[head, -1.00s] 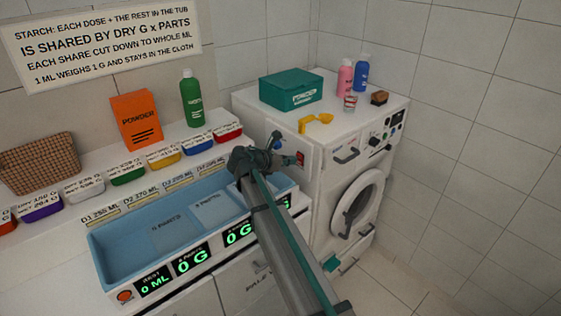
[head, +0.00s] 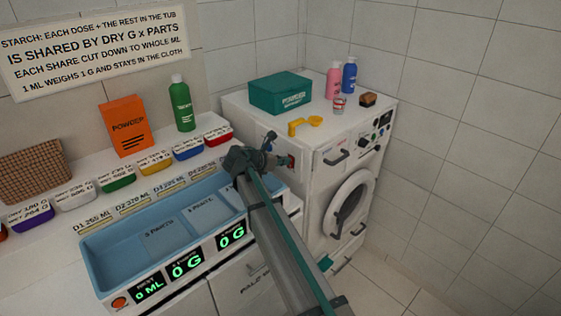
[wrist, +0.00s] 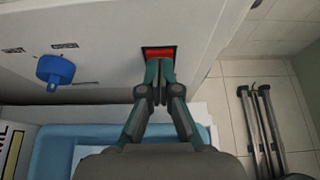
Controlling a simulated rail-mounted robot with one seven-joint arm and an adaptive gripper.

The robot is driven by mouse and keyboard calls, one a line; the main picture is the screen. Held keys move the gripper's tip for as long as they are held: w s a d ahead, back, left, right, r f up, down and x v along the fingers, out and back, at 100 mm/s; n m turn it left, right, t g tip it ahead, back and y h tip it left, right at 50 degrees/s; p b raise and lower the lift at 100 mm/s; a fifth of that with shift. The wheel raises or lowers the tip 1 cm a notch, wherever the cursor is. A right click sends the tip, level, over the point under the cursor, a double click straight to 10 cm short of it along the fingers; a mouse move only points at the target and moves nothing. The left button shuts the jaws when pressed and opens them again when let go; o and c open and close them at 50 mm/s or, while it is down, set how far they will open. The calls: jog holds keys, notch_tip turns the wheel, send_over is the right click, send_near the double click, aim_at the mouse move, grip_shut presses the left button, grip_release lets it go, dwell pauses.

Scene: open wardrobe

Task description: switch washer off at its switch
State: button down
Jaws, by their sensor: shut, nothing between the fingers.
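The washer (head: 318,180) is a white front-loader at the right of the head view. Its red switch (head: 291,161) sits in a dark frame on the side panel facing the tub. In the wrist view the red switch (wrist: 159,53) is right at the tips of my gripper (wrist: 158,66). My gripper is shut and empty, with its fingertips overlapping the switch's lower edge; I cannot tell whether they touch it. In the head view my gripper (head: 275,148) is partly hidden by its own wrist and points at that panel. The switch's on or off position cannot be made out.
The blue tub (head: 125,252) lies below and beside my arm. A teal powder box (head: 280,93), yellow scoop (head: 305,125) and bottles (head: 333,80) stand on the washer.

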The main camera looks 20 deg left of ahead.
jog(key=shift+r+p, duration=0.75)
jog(key=shift+r, duration=0.1)
jog(key=b+v, duration=0.1)
jog(key=v, duration=1.2)
jog(key=shift+r, duration=0.35)
